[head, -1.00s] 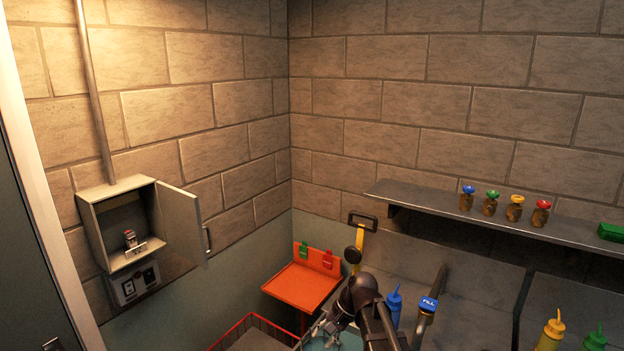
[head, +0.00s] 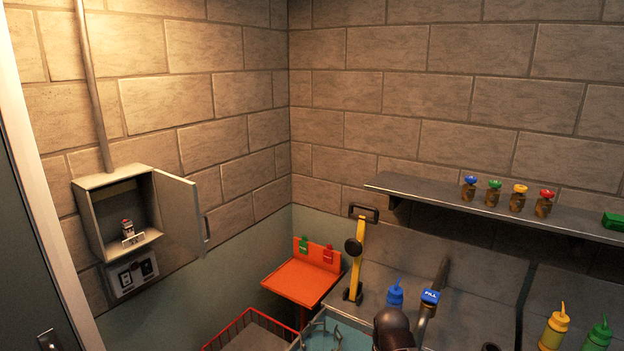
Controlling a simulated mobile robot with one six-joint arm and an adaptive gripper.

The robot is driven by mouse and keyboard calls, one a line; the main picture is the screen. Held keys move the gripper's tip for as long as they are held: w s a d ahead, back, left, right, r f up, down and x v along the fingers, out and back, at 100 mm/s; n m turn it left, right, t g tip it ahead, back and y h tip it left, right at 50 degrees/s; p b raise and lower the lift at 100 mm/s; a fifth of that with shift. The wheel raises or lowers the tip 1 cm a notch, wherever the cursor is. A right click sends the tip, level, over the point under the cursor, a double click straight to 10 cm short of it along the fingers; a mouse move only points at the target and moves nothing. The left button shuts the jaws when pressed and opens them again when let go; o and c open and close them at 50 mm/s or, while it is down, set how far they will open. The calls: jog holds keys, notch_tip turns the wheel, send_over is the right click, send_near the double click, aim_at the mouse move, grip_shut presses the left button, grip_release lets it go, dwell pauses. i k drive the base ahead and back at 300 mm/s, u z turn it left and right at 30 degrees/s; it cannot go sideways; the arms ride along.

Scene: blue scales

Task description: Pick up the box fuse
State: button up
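The box fuse (head: 127,229) is a small piece with a red top and a pale body. It sits inside the open grey wall box (head: 86,212) on the left wall, low in the compartment. The box door (head: 178,218) is swung open to the right.
An orange tray stand (head: 299,283) and a red wire basket (head: 237,322) stand between the box and my gripper. A yellow-handled tool (head: 358,262) and a blue bottle (head: 395,292) stand near my arm. A shelf (head: 440,200) holds several small jars.

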aim_at(127, 225)
jog(key=u, duration=4.65)
jog(key=i, duration=0.05)
jog(key=z, duration=3.25)
